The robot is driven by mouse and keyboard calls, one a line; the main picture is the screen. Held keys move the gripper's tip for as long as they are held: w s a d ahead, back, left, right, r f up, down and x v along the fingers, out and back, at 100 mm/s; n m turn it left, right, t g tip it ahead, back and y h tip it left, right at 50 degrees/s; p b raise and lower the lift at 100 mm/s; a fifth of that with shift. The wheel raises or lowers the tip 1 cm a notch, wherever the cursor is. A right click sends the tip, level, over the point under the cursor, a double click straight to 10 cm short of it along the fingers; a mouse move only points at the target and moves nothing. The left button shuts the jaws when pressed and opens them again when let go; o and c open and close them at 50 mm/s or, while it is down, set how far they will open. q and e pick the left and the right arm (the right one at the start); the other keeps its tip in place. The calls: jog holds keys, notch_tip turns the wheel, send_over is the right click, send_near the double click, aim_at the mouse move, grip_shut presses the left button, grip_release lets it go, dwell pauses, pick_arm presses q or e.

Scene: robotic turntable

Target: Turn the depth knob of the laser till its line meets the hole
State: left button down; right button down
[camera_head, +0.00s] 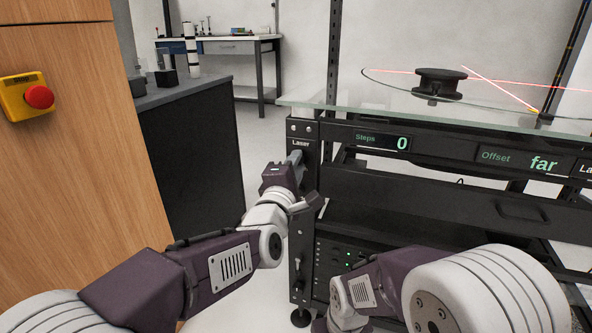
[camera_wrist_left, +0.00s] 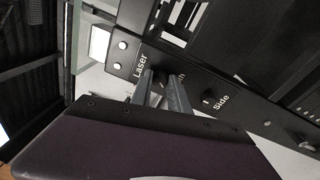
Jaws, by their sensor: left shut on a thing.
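My left gripper (camera_head: 297,160) is at the black post panel labelled "Laser" (camera_head: 300,143), below the label. In the left wrist view its two fingers (camera_wrist_left: 160,80) are shut on the depth knob, which they mostly hide; only the end of its label shows. The side knob (camera_wrist_left: 207,98) is free, near its "Side" label. An orange spot shows near the right end of one line; I cannot make out the hole.
A dark cabinet (camera_head: 190,140) and a wooden panel with a red emergency button (camera_head: 39,97) stand at left. A workbench (camera_head: 225,47) is behind. Floor shows between cabinet and rack.

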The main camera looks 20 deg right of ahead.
pick_arm(q)
jog(key=shift+r+n+g+y+b, duration=0.2)
jog(key=shift+n+b, duration=0.75)
jog(key=shift+n, duration=1.65)
jog(key=shift+f+n+g+y+b, duration=0.2)
jog(key=shift+n+b, duration=0.7)
jog(key=shift+n, duration=1.7)
jog(key=shift+r+n, duration=0.1)
jog(key=shift+n, duration=0.2)
jog(key=c, duration=1.3)
grip_release()
jog(key=shift+o, duration=0.2)
